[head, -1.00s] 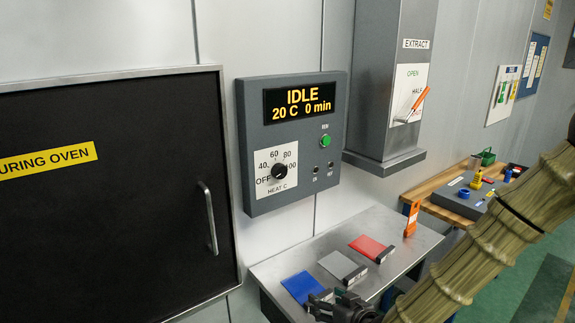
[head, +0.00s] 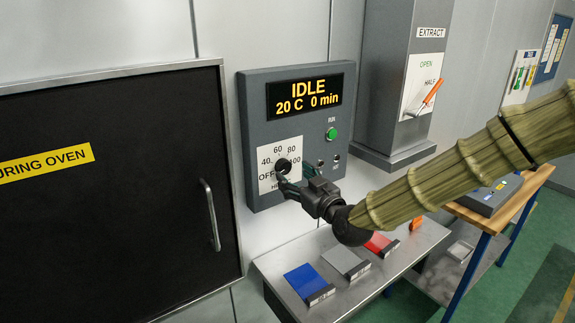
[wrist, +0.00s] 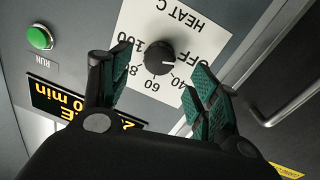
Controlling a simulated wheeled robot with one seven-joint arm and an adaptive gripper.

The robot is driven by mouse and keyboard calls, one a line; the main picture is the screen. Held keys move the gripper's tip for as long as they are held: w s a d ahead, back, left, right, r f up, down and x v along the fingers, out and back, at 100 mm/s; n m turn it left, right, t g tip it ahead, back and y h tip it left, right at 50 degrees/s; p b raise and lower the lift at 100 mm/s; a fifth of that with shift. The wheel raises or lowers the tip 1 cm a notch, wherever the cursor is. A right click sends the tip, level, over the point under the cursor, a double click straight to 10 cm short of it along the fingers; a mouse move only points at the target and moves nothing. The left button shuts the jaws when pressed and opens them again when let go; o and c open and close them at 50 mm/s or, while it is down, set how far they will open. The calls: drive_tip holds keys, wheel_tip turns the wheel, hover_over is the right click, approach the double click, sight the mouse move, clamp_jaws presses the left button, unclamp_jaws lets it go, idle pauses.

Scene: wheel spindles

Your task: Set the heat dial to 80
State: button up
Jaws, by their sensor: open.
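The heat dial (head: 283,166) is a black round knob on a white plate marked OFF, 40, 60, 80 and 100, on the grey control panel. In the wrist view the dial (wrist: 159,57) shows upside down, its pale mark toward the OFF side. My gripper (head: 286,177) is at the dial, partly covering the plate's lower right. In the wrist view the open gripper (wrist: 158,68) has one green-padded finger on each side of the knob. I cannot tell whether either finger touches it. The display (head: 304,95) reads IDLE, 20 C, 0 min.
A green RUN button (head: 331,133) sits right of the dial. The oven door handle (head: 210,214) is to the left. The extract lever (head: 431,93) is on a column at right. A steel shelf (head: 262,264) below holds blue, grey and red pieces.

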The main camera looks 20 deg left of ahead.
sight(285, 169)
drive_tip(key=shift+p+x, duration=0.95)
drive_tip(key=shift+x, duration=1.5)
drive_tip(key=c, duration=1)
